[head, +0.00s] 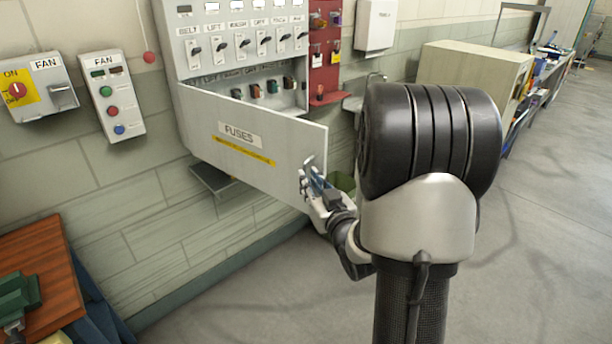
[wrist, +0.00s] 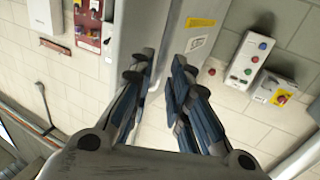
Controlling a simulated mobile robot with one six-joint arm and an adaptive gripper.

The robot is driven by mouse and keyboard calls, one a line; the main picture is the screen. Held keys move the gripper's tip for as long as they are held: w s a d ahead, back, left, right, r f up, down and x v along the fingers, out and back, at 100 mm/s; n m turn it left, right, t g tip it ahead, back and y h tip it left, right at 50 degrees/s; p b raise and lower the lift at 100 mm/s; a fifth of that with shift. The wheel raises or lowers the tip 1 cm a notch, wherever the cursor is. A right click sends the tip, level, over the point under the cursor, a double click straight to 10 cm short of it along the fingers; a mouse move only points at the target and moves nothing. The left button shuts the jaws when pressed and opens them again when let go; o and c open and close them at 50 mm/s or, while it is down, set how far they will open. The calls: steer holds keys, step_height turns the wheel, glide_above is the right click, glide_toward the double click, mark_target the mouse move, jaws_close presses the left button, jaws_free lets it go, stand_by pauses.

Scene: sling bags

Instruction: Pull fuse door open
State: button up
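The fuse door (head: 215,140) is a grey panel marked FUSES with a yellow strip. In the head view it stands swung out from the grey cabinet (head: 210,65), its free edge at the right. The fuse compartment (head: 265,88) shows above and behind it. My gripper (head: 308,172) is at the door's right edge. In the wrist view my gripper (wrist: 158,75) has its two fingers apart with a gap between them. The door (wrist: 192,45) with its yellow label shows by the right finger. Whether a finger touches the door is unclear.
Two fan control boxes (head: 112,97) (head: 38,88) hang on the wall at left. A red board (head: 325,50) with hanging tags is right of the cabinet. A wooden bench (head: 45,260) stands at lower left. A beige cabinet (head: 475,75) stands at back right. The floor at right is clear.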

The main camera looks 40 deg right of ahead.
steer(key=v, duration=0.3)
steer(key=shift+s+a, duration=0.1)
steer(key=shift+s, duration=0.2)
steer(key=shift+w+a, duration=0.1)
steer(key=s+a+r+n+g, duration=0.1)
steer(key=s+a+r+g, duration=0.1)
steer(key=a+g, duration=0.6)
steer(key=s+a+n+g+y, duration=0.1)
steer(key=s+a+g+y, duration=0.1)
steer(key=s+a, duration=0.6)
steer(key=s+a+g+y, duration=0.2)
steer(key=s+a, duration=0.7)
steer(key=s, duration=0.4)
steer(key=shift+s+f+n+g, duration=0.35)
steer(key=shift+s+n+g, duration=0.05)
